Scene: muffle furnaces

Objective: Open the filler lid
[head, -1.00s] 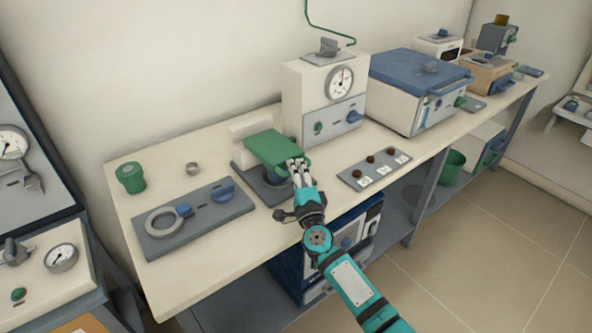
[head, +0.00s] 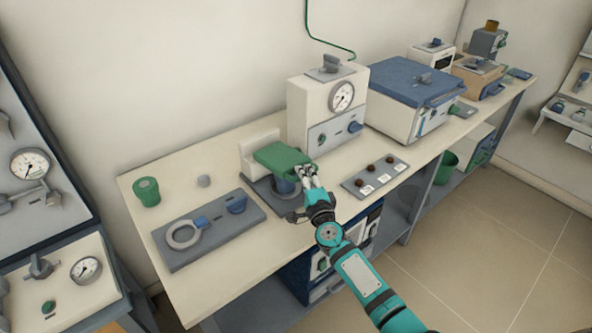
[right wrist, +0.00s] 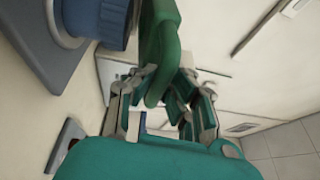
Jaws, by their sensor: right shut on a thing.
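The green filler lid (head: 280,157) stands out from a white block over a blue round neck (head: 285,186) on a grey base plate (head: 259,186). A gap shows between the lid and the neck. My right gripper (head: 308,172) is shut on the lid's front end. In the right wrist view, the looped green end of the lid (right wrist: 168,40) lies between my fingers (right wrist: 160,95). The blue neck (right wrist: 98,18) is at the upper left there, apart from my fingers. My left gripper is not in view.
A panel with a ring (head: 183,236) and blue knobs lies left of the lid. A button strip (head: 373,177) lies right of it. A white gauge unit (head: 320,112) stands close behind. A green cup (head: 146,192) stands at the bench's left end.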

